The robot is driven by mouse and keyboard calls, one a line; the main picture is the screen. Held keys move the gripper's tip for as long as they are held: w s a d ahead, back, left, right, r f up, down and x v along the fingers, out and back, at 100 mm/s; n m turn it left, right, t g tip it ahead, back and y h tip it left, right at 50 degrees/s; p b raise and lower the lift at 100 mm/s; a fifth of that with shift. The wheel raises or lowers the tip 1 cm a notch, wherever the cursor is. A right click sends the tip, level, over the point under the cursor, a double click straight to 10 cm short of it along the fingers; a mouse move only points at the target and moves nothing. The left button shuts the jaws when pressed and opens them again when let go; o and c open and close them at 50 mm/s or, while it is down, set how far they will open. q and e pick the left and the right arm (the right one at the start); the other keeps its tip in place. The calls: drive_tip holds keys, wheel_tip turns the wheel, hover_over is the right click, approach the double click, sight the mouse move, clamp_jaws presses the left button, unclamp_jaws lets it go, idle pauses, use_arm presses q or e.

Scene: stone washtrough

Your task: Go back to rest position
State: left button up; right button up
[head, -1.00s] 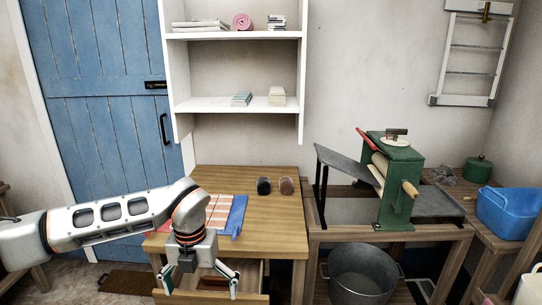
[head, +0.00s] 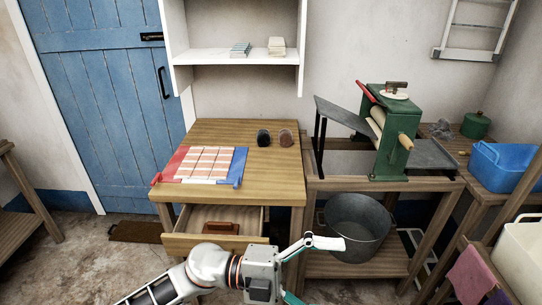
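My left arm comes in along the bottom edge. Its gripper (head: 317,270) is turned sideways to the right, with its two fingers spread wide and nothing between them. It is low in front of the wooden table (head: 270,185), just right of the pulled-out drawer (head: 190,243). One fingertip lies in front of the grey metal tub (head: 357,228) in the picture; I cannot tell how far apart they are. My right gripper is not in view.
The open drawer holds a reddish-brown block (head: 220,228). On the table are a red and blue striped cloth or board (head: 205,163) and two small rolls, one dark (head: 263,138) and one brown (head: 286,138). A green wringer (head: 391,130) stands right.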

use_arm(q)
drive_tip(key=w+a+f+n+t+y, duration=0.3)
drive_tip(key=w+a+f+n+t, duration=0.15)
drive_tip(key=a+n+t, duration=0.55)
drive_tip(key=w+a+f+n+t+y, duration=0.45)
drive_tip(key=n+t, duration=0.45)
drive_tip(key=n, duration=0.3)
drive_tip(key=s+a+f+n+g+y, duration=0.2)
drive_tip(key=s+a+f+n+y, duration=0.2)
drive_tip(key=s+a+f, duration=0.3)
drive_tip(key=s+a+f+n+g+y+p, duration=0.1)
drive_tip(key=s+a+f+n+g+y, duration=0.2)
drive_tip(key=s+a+f, duration=0.4)
drive_tip(key=a+f+n+y, duration=0.1)
drive_tip(key=a+f, duration=0.2)
drive_tip(key=f, duration=0.5)
drive_tip(key=shift+a+f+g, duration=0.25)
drive_tip(key=shift+f+g, duration=0.05)
drive_tip(key=shift+s+y, duration=0.1)
drive_tip(key=shift+y, duration=0.15)
